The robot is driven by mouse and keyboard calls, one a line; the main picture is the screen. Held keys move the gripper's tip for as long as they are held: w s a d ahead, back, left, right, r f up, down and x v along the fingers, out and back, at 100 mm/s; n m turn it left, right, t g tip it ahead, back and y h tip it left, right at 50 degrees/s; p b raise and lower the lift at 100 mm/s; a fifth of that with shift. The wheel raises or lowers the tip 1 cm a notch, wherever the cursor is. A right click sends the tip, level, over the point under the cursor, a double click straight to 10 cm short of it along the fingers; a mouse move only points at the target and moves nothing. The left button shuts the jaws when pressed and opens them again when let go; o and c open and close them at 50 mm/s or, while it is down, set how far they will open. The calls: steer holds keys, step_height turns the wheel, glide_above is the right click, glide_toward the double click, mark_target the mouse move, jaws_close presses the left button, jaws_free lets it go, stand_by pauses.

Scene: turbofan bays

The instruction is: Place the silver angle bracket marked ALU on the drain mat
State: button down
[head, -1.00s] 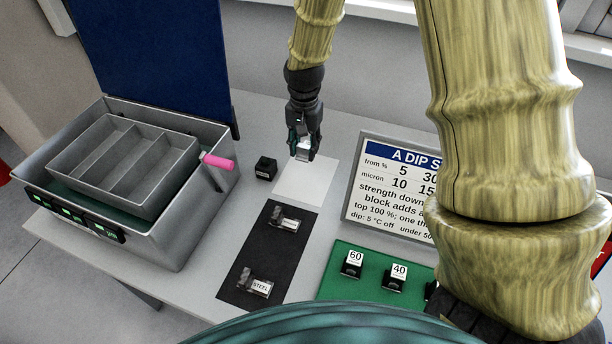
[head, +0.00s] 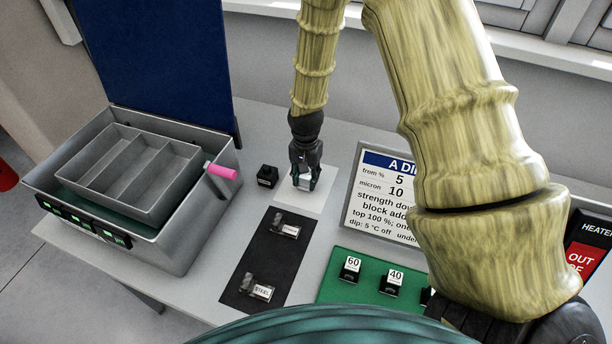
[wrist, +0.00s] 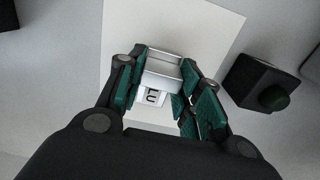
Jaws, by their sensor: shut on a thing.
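My gripper (head: 306,182) is shut on a silver angle bracket, which shows between the fingers in the wrist view (wrist: 160,72). A white label with partly hidden black letters, ending in "LU", shows on the bracket. In the head view the fingers cover most of the bracket. The gripper is over a white square mat (head: 315,198), which also shows in the wrist view (wrist: 205,28). I cannot tell whether the bracket touches the mat.
A black block with a knob (head: 267,176) stands left of the white mat. A dark mat (head: 262,262) holds two metal brackets, one marked STEEL. A grey tank (head: 190,235) with a divided tray and pink handle (head: 222,172) is at left. A sign (head: 378,205) stands right.

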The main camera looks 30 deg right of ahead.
mark_target(306, 176)
steer(key=shift+s+a+f, duration=0.1)
steer(key=shift+f, duration=0.05)
steer(key=shift+f, duration=0.2)
steer(key=c, duration=1)
jaws_free()
steer(key=shift+o, duration=0.2)
step_height(306, 176, up, 12)
steer(key=b, duration=0.4)
steer(key=shift+r, duration=0.2)
